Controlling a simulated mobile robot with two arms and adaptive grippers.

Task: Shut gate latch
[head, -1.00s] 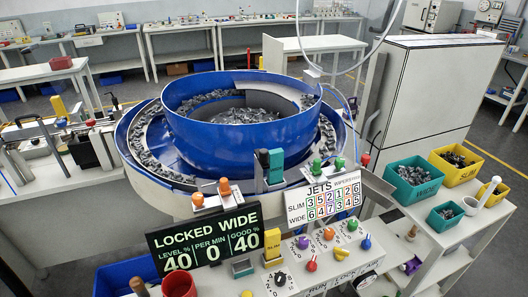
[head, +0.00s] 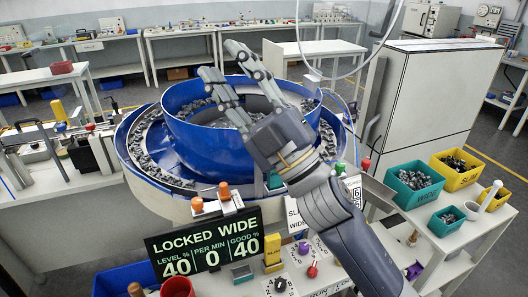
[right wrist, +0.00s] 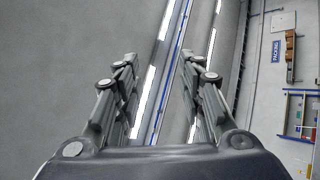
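My right gripper (head: 220,62) is raised over the blue feeder bowl (head: 180,128), with its fingers apart and nothing between them. It appears above the bowl's far rim, and I cannot tell its exact height. In the right wrist view its fingers (right wrist: 157,75) are also spread and empty, pointing at a plain wall and ceiling strips. I cannot tell which part is the gate latch. My left gripper is out of view.
A panel with coloured knobs (head: 312,270) is partly behind my arm. A green bin (head: 413,183) and a yellow bin (head: 458,165) sit on the right. A hanging cable crosses above.

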